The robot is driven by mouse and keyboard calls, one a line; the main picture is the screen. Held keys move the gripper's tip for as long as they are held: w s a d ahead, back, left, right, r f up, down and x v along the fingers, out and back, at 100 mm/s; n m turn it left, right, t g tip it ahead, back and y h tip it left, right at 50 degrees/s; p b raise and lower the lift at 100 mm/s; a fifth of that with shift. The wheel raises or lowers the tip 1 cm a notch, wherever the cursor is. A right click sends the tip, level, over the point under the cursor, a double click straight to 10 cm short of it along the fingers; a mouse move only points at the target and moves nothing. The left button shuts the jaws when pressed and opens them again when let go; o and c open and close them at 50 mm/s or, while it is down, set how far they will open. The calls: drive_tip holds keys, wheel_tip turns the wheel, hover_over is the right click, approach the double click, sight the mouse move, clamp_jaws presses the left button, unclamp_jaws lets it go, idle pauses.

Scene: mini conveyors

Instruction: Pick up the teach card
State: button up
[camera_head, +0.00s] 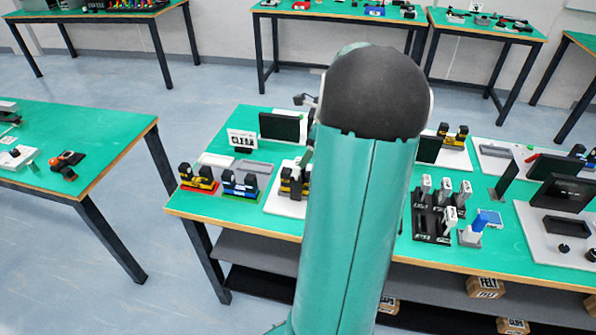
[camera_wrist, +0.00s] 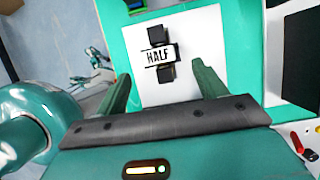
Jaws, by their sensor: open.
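In the wrist view a small white card reading "HALF" (camera_wrist: 159,55) sits across a black stand (camera_wrist: 156,36) on a white board (camera_wrist: 188,22). I take it as the teach card, though no label confirms this. My gripper (camera_wrist: 160,72) is open and empty, with a green finger on each side of the card and nearer the camera. The fingers look apart from the card; I cannot tell the height between them. In the head view my arm covers the middle of the table, and neither the gripper nor this card can be made out.
The green table (camera_head: 205,213) holds a white sign (camera_head: 242,141), a dark screen (camera_head: 280,126), yellow-and-black (camera_head: 199,179) and blue-and-black (camera_head: 240,184) devices, and a black rack with several upright pieces (camera_head: 432,222). Boxes (camera_head: 485,287) stand on the shelf below. Another table (camera_head: 95,125) is at left.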

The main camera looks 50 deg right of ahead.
sight(298, 174)
drive_tip(key=shift+x, duration=3.6)
